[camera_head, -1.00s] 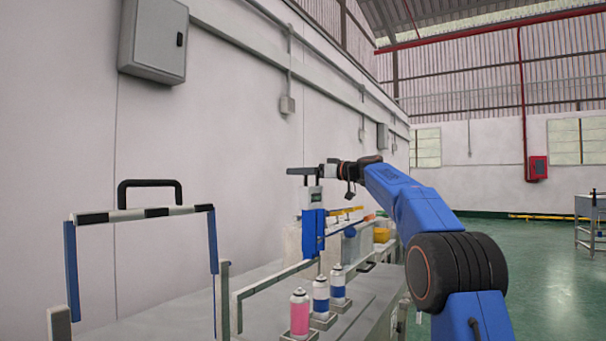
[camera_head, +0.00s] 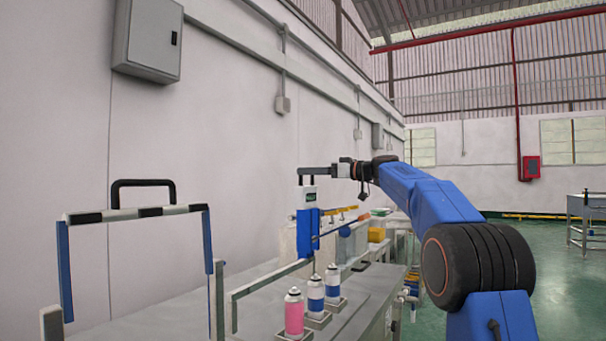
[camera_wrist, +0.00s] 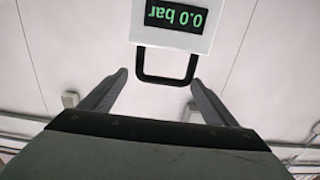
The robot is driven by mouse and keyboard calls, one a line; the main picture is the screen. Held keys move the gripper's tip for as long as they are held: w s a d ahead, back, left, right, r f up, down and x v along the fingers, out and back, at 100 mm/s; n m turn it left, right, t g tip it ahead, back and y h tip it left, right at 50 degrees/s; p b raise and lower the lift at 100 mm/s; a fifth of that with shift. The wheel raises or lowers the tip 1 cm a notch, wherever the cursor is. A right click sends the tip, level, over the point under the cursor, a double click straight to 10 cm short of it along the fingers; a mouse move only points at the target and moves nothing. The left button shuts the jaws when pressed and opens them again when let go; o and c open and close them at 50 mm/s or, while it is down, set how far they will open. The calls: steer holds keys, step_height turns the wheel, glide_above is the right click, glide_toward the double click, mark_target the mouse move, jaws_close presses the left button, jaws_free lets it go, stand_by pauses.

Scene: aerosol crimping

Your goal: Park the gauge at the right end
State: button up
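The gauge (camera_head: 307,196) is a white head on a blue body with a black loop handle on top. It stands upright at the grey rail (camera_head: 262,281), behind the row of cans. Its display reads 0.0 bar in the wrist view (camera_wrist: 175,15), upside down. My gripper (camera_head: 306,171) is at the height of the handle, just above it. In the wrist view its two fingers (camera_wrist: 158,82) are spread apart, one on each side of the black handle (camera_wrist: 167,80). The right finger is close to the handle; I cannot tell whether it touches.
A pink can (camera_head: 293,316) and two blue-banded cans (camera_head: 315,295) (camera_head: 332,281) stand in holders before the rail. A striped guard frame (camera_head: 135,214) with a black handle stands at left. A yellow bin (camera_head: 376,235) sits farther back. The wall is close behind the bench.

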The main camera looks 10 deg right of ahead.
steer(key=v, duration=1)
steer(key=shift+s+d, duration=0.25)
steer(key=shift+d, duration=0.05)
steer(key=s+a+f+m+g+h, duration=0.3)
steer(key=s+a+f, duration=0.3)
steer(key=s+f, duration=0.6)
steer(key=s+a+f+m+g+h, duration=0.25)
steer(key=s+a+f, duration=0.45)
steer(key=s+f, duration=0.5)
steer(key=s+d+f+m+g+h, duration=0.1)
steer(key=s+d+f+h, duration=0.1)
steer(key=s+f, duration=1.2)
steer(key=s+d+f+m+g+h, duration=0.1)
steer(key=s+f+h, duration=0.4)
steer(key=s+f, duration=0.8)
steer(key=s+d+m, duration=0.1)
steer(key=s+d, duration=0.1)
steer(key=s, duration=0.1)
steer(key=shift+f, duration=0.4)
